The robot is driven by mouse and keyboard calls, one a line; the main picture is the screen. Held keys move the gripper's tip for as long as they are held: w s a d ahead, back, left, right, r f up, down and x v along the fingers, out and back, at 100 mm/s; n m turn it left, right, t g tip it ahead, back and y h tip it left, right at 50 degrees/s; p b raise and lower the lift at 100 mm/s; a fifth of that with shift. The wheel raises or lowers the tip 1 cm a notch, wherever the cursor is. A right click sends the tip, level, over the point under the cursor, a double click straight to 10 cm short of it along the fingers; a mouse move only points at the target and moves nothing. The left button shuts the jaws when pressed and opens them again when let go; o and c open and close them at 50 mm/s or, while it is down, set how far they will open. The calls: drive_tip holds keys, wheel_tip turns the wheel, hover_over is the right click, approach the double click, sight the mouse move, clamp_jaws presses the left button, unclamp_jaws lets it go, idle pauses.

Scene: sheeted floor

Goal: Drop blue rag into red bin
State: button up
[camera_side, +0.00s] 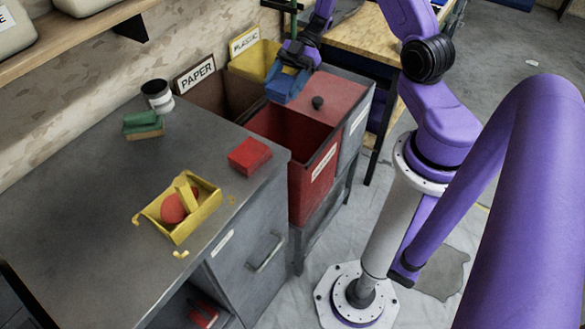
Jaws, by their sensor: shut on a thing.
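The blue rag (286,85) hangs as a small folded bundle from my gripper (288,69), which is shut on it. The red bin (318,172) stands at the end of the grey counter, with its dark interior open in front of a red top panel with a black knob. The rag is above the bin's back left part, near its rim. The exact height of the rag over the rim is hard to tell. My gripper's fingertips are partly hidden by the rag.
A brown bin (210,95) with a PAPER sign and a yellow bin (254,61) stand behind. The grey counter (90,200) holds a red block (249,156), a yellow tray (207,212), a sponge stack (144,130) and a jar (157,96). A workbench (365,38) stands behind right.

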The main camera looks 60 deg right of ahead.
drive_tip(key=d+f, duration=0.5)
drive_tip(key=f, duration=0.4)
drive_tip(key=shift+s, duration=0.1)
idle(0.3)
drive_tip(key=o, duration=1.1)
drive_tip(key=v, duration=1.7)
drive_tip(key=shift+d+r, duration=0.1)
drive_tip(key=shift+d, duration=0.05)
